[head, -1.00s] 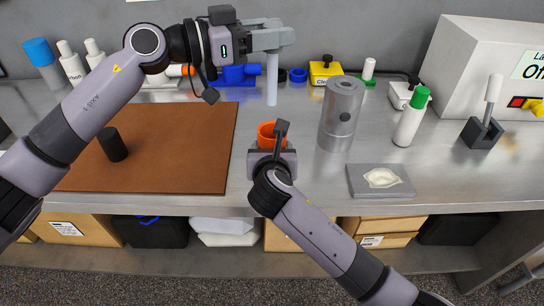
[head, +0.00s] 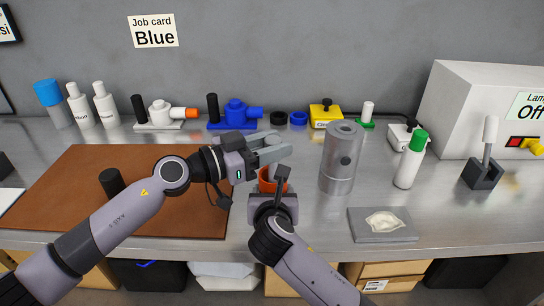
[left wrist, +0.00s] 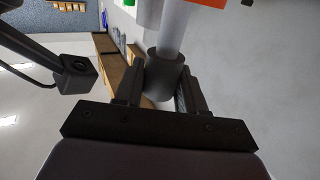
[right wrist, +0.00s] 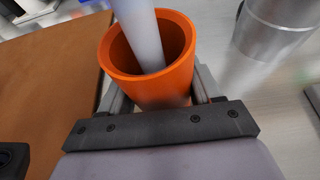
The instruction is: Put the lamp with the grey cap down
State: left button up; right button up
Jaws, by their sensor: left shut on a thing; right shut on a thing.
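The lamp is a pale tube (right wrist: 148,35) with a dark grey cap (left wrist: 165,77). My left gripper (head: 274,148) is shut on the cap, which shows between its fingers in the left wrist view. My right gripper (head: 273,192) is shut on an orange cup (head: 268,181), low over the bench right of the brown mat. In the right wrist view the tube's lower end is inside the mouth of the orange cup (right wrist: 150,85), slanting. I cannot tell whether it touches the bottom. In the head view the left gripper mostly hides the lamp.
A silver cylinder (head: 342,160) stands close to the right of the grippers. Beyond it are a green-capped white bottle (head: 408,166) and a grey slab (head: 384,234). A black cylinder (head: 112,183) stands on the brown mat (head: 75,205). Blue and white fittings line the back.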

pick_arm(q)
jog(key=shift+f, duration=1.35)
jog(key=shift+f, duration=0.1)
jog(key=o, duration=1.1)
jog(key=shift+c, duration=0.2)
jog(key=v, duration=1.2)
